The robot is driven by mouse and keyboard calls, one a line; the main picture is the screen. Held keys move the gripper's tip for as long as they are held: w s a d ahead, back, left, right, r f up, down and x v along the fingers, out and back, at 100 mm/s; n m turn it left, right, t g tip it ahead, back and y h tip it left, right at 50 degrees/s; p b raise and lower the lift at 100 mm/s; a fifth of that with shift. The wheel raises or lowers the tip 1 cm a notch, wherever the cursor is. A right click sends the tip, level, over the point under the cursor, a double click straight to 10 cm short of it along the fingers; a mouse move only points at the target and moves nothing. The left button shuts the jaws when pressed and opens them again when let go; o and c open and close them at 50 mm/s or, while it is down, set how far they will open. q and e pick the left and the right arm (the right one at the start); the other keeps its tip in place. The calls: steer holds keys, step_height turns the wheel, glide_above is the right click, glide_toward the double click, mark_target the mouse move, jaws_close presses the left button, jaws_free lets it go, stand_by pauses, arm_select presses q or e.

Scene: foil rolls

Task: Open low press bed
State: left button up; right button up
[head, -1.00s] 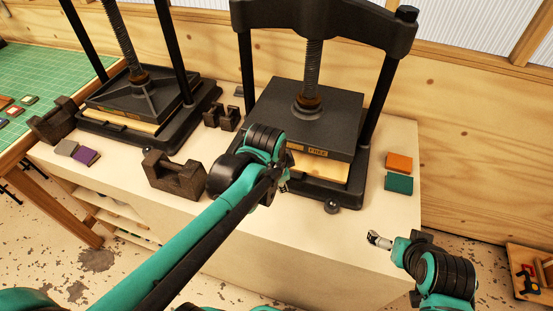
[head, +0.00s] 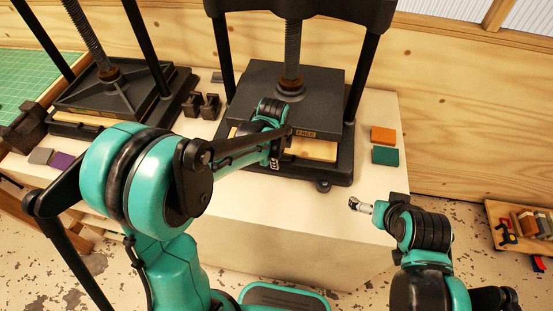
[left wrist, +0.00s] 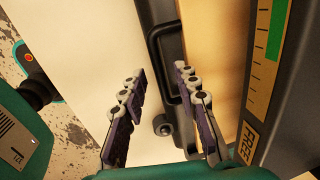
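The right press (head: 287,88) has a dark platen with a FREE label over a pale bed board (head: 313,149) in a black frame. In the left wrist view, a black bar handle (left wrist: 157,65) stands out from the front of the press's dark edge, beside the pale board (left wrist: 207,60). My left gripper (left wrist: 160,82) is open, its two fingers spread around the line of the handle; contact is not visible. In the head view, my left gripper (head: 275,162) is at the press's front edge, partly hidden by its own wrist. My right gripper (head: 355,204) is over the bench's front right, apart from the press.
A second press (head: 105,95) stands at the left. Dark metal blocks (head: 202,106) stand between the presses. Orange (head: 383,134) and teal (head: 385,155) blocks lie right of the right press. The bench's front right surface (head: 300,215) is clear.

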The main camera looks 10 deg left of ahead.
arm_select(q)
steer(key=shift+f, duration=0.25)
steer(key=shift+c, duration=0.4)
jaws_close()
steer(key=s+p, duration=0.3)
steer(key=s, duration=2.2)
steer(key=shift+s+p, duration=0.3)
steer(key=shift+p, duration=0.05)
steer(key=shift+o, duration=0.4)
jaws_free()
steer(key=shift+r, duration=0.2)
